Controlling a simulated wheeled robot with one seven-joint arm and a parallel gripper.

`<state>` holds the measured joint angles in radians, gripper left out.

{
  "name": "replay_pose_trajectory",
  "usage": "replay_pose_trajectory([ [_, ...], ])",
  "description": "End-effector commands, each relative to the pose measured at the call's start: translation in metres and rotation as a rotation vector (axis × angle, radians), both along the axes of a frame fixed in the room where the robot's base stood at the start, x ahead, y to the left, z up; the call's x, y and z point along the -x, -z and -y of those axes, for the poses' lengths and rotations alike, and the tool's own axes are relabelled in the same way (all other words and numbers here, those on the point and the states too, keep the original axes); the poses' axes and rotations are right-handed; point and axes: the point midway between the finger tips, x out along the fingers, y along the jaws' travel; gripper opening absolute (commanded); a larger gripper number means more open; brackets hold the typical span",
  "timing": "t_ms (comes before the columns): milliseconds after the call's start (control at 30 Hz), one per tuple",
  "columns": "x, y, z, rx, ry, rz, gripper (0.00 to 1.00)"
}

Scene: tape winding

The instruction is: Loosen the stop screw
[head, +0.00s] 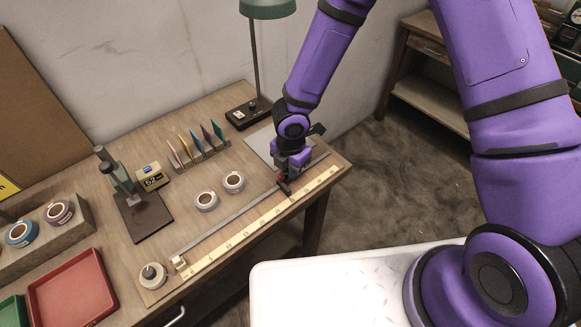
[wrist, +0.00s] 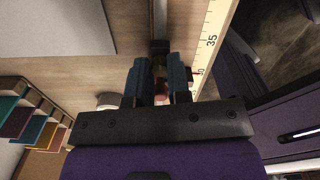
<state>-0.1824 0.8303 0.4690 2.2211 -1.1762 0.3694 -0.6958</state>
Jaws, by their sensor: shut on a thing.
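My gripper (wrist: 160,82) reaches down over the far right part of the metal rail (head: 225,219), beside the long ruler (head: 246,230). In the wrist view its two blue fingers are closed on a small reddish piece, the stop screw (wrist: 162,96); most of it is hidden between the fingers. A dark red part of the stop (head: 284,187) shows just below my gripper (head: 290,172) in the head view. The ruler also shows in the wrist view (wrist: 216,30), with the 35 mark a little beyond the fingers.
Two tape rolls (head: 206,200) lie left of the rail. A spool (head: 152,274) stands near its near end. A stand (head: 122,183), a small display box (head: 152,178), coloured cards (head: 197,143) and a lamp (head: 256,60) stand farther back. A red tray (head: 72,293) is at lower left.

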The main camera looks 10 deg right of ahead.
Motion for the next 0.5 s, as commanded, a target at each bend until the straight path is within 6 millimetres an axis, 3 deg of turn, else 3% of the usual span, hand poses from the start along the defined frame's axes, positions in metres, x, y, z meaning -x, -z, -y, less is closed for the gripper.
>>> replay_pose_trajectory([
  [233,0.0002,-0.0002,-0.0006,0.001,0.202,0.001,0.00],
  [500,-0.0001,-0.0002,-0.0002,0.000,0.227,0.001,0.00],
])
